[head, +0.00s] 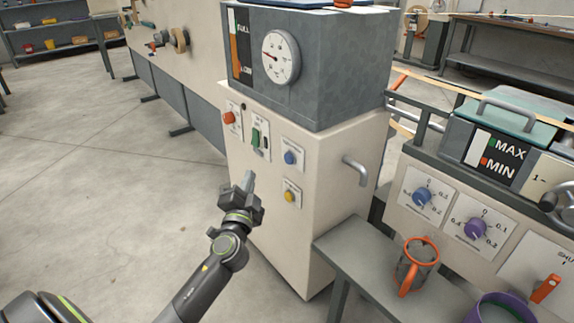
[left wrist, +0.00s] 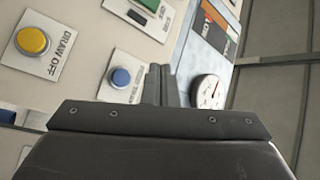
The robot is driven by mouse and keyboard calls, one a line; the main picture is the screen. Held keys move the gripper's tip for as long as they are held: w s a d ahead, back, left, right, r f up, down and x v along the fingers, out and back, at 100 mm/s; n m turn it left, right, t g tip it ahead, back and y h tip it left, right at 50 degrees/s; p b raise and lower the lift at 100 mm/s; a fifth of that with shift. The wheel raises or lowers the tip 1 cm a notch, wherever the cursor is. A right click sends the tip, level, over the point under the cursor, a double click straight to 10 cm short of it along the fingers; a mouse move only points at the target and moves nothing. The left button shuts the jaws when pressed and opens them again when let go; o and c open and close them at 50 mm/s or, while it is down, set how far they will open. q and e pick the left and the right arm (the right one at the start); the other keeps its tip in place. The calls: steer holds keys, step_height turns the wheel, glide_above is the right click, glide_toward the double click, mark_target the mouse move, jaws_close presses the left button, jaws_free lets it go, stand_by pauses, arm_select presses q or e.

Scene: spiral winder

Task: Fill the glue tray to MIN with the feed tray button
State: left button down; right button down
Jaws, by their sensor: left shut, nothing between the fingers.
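The blue button (head: 290,158) is on the white front of the cabinet, above a yellow button (head: 290,196). In the left wrist view the blue button (left wrist: 120,77) has a label too small to read, and the yellow button (left wrist: 32,41) is labelled DRAW OFF. My left gripper (head: 248,181) is shut and empty, pointing up in front of the cabinet, left of the blue button and apart from it. Its fingers also show in the left wrist view (left wrist: 157,84). The tray gauge with MAX and MIN marks (head: 497,158) is at the right; its sight window looks pale. My right gripper is not visible.
A red knob (head: 229,118) and a green switch (head: 255,136) sit left of the blue button. A round dial (head: 281,57) is on the grey tank (head: 345,70) above. A door handle (head: 356,171) sticks out at right. An orange-rimmed cup (head: 415,264) stands on the grey bench (head: 345,245).

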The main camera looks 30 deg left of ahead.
mark_target(289, 159)
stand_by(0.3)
